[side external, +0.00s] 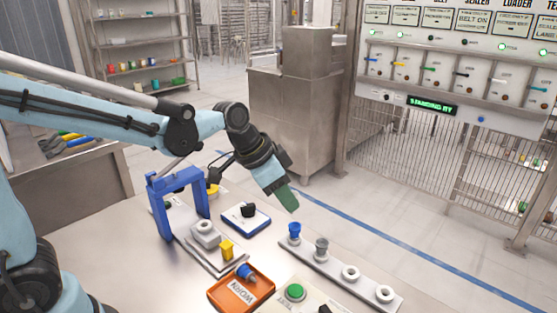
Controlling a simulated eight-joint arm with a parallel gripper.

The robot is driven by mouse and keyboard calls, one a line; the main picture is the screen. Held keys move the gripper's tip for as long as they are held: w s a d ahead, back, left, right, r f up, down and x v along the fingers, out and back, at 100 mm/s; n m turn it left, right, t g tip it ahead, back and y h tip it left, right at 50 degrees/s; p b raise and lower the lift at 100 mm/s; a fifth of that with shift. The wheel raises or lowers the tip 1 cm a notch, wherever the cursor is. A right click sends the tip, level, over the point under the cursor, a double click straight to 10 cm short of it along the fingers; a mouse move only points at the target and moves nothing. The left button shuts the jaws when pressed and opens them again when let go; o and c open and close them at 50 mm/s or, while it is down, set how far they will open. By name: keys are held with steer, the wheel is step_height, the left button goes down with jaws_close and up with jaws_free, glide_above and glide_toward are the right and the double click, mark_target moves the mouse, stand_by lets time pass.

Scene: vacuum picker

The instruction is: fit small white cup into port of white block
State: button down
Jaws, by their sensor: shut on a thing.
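The white block (205,229) with a round port on top sits on a grey plate, left of centre. My gripper (287,199) is in the air to the right of the block, above the back end of the rail and apart from both. Its dark body ends in a green tapered part that points down and right. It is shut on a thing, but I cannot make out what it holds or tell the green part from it. I cannot pick out a small white cup for certain. The block's port looks empty.
A grey rail (334,266) holds a blue cup (294,229), a grey cup (321,246) and two empty white rings. A yellow cup (227,249) stands by the block. An orange tray (222,302), blue frame (159,215), blue-edged pad (234,224) and green button (295,291) crowd the table.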

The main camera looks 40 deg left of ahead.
steer(key=s+a+r+n+y, duration=0.2)
steer(key=s+a+n, duration=0.3)
steer(key=s+a, duration=0.85)
steer(key=shift+t, duration=0.4)
steer(key=shift+w+a+f, duration=0.2)
steer(key=shift+w+f, duration=0.1)
steer(key=shift+f, duration=0.7)
steer(key=shift+w+a+f, duration=0.15)
steer(key=shift+w+f, duration=0.1)
steer(key=shift+f, duration=0.7)
steer(key=shift+w+a+f, duration=0.2)
steer(key=shift+w+f, duration=0.1)
steer(key=shift+f, duration=0.7)
steer(key=c, duration=1.5)
jaws_free()
jaws_close()
steer(key=shift+y, duration=0.3)
steer(key=shift+f, duration=1.2)
